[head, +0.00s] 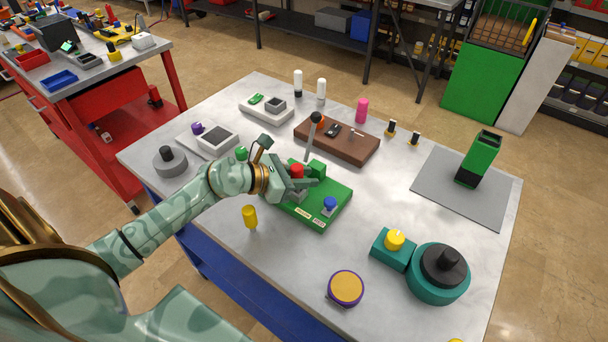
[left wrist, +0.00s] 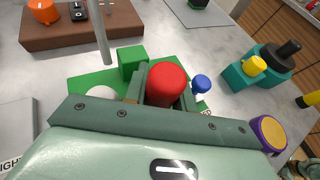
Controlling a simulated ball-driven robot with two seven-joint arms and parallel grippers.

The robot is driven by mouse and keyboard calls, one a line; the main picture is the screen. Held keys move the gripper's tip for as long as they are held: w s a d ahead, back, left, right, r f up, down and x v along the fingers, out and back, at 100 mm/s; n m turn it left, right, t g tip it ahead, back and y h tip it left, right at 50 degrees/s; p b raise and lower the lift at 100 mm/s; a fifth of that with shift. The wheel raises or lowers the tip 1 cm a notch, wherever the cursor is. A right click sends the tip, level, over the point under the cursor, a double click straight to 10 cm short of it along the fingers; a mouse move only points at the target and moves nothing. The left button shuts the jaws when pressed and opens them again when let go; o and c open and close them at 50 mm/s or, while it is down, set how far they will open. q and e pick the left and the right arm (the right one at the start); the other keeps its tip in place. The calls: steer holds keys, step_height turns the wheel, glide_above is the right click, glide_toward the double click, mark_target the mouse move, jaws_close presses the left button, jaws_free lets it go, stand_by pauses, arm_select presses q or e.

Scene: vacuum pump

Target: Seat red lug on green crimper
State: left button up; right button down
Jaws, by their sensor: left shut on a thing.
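The red lug (head: 297,170) is a short rounded cylinder held between the fingers of my left gripper (head: 299,184). In the left wrist view its domed red top (left wrist: 166,84) shows between the two fingers; its lower end is hidden. The green crimper (head: 322,212), a flat green base with labels on its front edge, lies directly below. A green block (head: 317,169) and a blue knob (head: 329,203) stand on it. I cannot tell whether the lug touches the base. My right gripper is not in view.
A yellow peg (head: 250,216) stands at the front left. Teal parts (head: 438,285) and an orange-topped disc (head: 345,287) are at the front right. A green tower (head: 479,160) stands on a grey mat (head: 435,191).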

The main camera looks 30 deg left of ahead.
arm_select(q)
steer(key=shift+f, duration=0.25)
stand_by(0.4)
steer(key=shift+f, duration=0.35)
steer(key=shift+f+b, duration=0.15)
steer(key=shift+b, duration=0.15)
stand_by(0.4)
steer(key=o, duration=1.1)
steer(key=shift+c, duration=0.2)
steer(key=shift+s, duration=0.1)
